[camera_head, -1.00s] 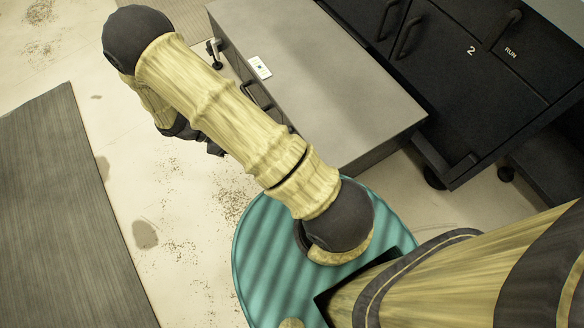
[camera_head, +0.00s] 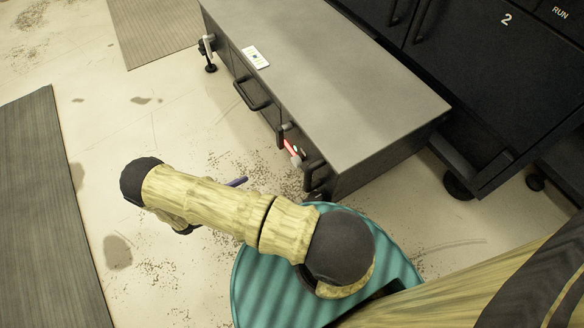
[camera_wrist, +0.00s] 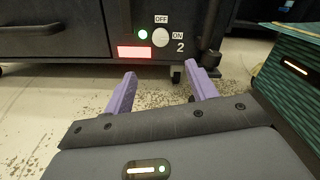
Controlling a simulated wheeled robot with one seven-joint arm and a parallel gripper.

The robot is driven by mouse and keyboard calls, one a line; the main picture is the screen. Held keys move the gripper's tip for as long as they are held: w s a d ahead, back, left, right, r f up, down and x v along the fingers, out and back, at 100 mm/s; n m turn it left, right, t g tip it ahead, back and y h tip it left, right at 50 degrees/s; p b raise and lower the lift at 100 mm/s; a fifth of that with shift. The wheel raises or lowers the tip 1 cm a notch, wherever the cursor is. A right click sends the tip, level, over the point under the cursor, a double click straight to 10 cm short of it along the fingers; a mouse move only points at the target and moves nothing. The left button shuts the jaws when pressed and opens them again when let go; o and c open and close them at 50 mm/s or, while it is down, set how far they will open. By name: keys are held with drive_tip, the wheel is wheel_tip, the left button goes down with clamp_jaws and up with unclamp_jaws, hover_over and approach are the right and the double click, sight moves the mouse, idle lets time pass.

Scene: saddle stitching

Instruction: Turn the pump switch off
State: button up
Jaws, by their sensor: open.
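The pump switch (camera_wrist: 160,37) is a round pale knob on the dark cabinet front in the wrist view, with an OFF label above it, an ON label to its right and a 2 below. A lit green lamp (camera_wrist: 143,34) and a glowing red-pink panel (camera_wrist: 134,52) sit to its left. In the head view the switch (camera_head: 296,160) is small, beside a red strip on the cabinet's front. My gripper (camera_wrist: 157,83) is open and empty, its two purple fingers apart, below and short of the knob. In the head view only a bit of purple finger shows past my arm.
The grey-topped cabinet (camera_head: 330,80) has drawer handles (camera_head: 252,93) along its front. A small white card (camera_head: 256,57) lies on top. Dark cabinets (camera_head: 480,90) stand behind. Speckled floor (camera_head: 190,110) in front is open, with a grey mat (camera_head: 45,200) at left.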

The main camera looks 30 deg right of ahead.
sight(293, 163)
drive_tip(key=shift+r, duration=0.1)
drive_tip(key=d+b, duration=0.2)
drive_tip(key=d, duration=0.3)
drive_tip(key=d+b, duration=0.2)
drive_tip(key=d, duration=0.4)
drive_tip(key=d+b, duration=0.2)
drive_tip(key=d, duration=0.3)
drive_tip(key=shift+w+d+b, duration=0.15)
drive_tip(key=shift+w+b, duration=0.1)
drive_tip(key=shift+b, duration=0.05)
drive_tip(key=shift+d, duration=0.6)
drive_tip(key=c, duration=1)
